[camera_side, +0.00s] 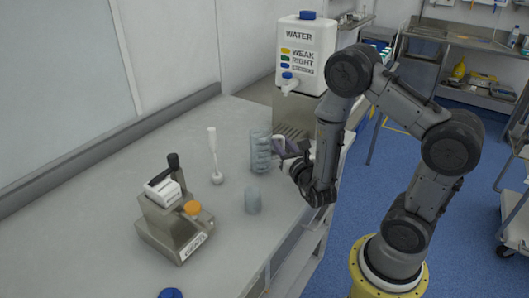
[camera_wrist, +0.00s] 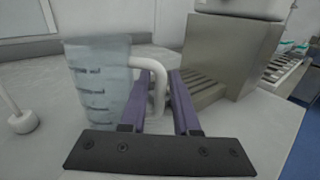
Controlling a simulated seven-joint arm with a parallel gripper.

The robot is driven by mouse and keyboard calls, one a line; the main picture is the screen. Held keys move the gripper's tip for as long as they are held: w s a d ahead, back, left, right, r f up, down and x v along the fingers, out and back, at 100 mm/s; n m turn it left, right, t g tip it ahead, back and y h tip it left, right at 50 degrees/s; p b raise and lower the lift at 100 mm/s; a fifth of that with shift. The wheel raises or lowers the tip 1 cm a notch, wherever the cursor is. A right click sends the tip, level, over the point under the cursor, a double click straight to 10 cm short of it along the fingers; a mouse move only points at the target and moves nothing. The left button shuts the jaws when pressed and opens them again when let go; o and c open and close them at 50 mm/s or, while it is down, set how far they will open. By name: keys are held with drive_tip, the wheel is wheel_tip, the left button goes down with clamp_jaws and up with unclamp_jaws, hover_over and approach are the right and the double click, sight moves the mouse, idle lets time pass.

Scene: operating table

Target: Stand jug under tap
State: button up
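A clear, ribbed jug (camera_side: 260,155) with measuring marks stands upright on the grey table. It also shows in the wrist view (camera_wrist: 98,85), its white handle (camera_wrist: 159,90) facing my gripper. My gripper (camera_side: 285,148) is at the jug's right side. In the wrist view its two purple fingers (camera_wrist: 161,85) are apart, with the handle's upright part between them and a gap still visible. The white water container (camera_side: 315,62) has a white tap (camera_side: 289,84) with a blue top, behind and above the jug, on a metal stand (camera_side: 292,112).
A white stirrer-like tool (camera_side: 214,160) stands to the left. A metal device with an orange knob (camera_side: 172,215) is at front left. The table's right edge runs beneath my arm.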

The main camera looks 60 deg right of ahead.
drive_tip(key=shift+x, duration=1.05)
clamp_jaws()
idle(0.6)
